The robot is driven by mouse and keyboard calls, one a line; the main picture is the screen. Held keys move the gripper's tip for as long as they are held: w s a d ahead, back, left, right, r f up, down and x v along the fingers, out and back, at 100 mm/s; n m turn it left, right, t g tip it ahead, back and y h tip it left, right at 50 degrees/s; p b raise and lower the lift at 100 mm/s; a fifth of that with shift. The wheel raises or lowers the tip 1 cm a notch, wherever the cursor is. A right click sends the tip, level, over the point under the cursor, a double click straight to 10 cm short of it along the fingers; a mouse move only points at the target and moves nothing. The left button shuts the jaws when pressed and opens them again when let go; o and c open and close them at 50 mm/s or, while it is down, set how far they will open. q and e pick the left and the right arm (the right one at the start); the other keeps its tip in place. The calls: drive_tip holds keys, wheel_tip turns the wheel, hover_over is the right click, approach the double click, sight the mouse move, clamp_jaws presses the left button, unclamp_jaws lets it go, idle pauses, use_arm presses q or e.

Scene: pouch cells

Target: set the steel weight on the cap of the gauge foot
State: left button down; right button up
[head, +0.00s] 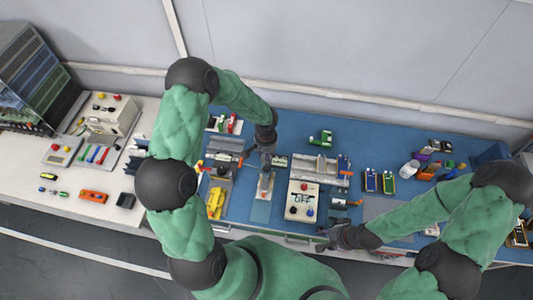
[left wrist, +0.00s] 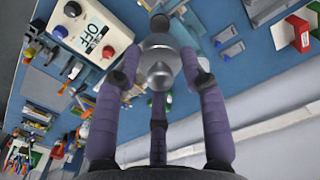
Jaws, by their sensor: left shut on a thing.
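My left gripper (head: 266,152) points down over the blue bench mat, at the grey gauge fixture (head: 266,184). In the left wrist view its purple fingers (left wrist: 160,82) are closed around a shiny steel weight (left wrist: 158,48) with a rounded knob facing the camera. The weight hides what lies directly beyond it, so I cannot tell whether it touches the cap of the gauge foot. My right gripper (head: 334,237) is low at the front edge of the bench, apart from these things; its finger opening is unclear.
A pale control box (head: 303,201) with a display and coloured knobs stands just right of the fixture. A yellow part (head: 216,203) lies to the left. Blue and green cells (head: 379,181) are further right.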

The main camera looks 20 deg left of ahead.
use_arm(q)
drive_tip(key=shift+w, duration=0.1)
drive_tip(key=shift+b, duration=0.45)
wheel_tip(320, 180, down, 6)
drive_tip(key=b, duration=0.5)
drive_tip(key=shift+r+b, duration=0.15)
drive_tip(key=shift+b, duration=0.2)
drive_tip(key=shift+b, duration=0.55)
idle(0.8)
drive_tip(key=shift+f+b, duration=0.7)
drive_tip(key=shift+b, duration=0.15)
drive_tip(key=c, duration=0.6)
unclamp_jaws()
drive_tip(key=shift+r, duration=0.15)
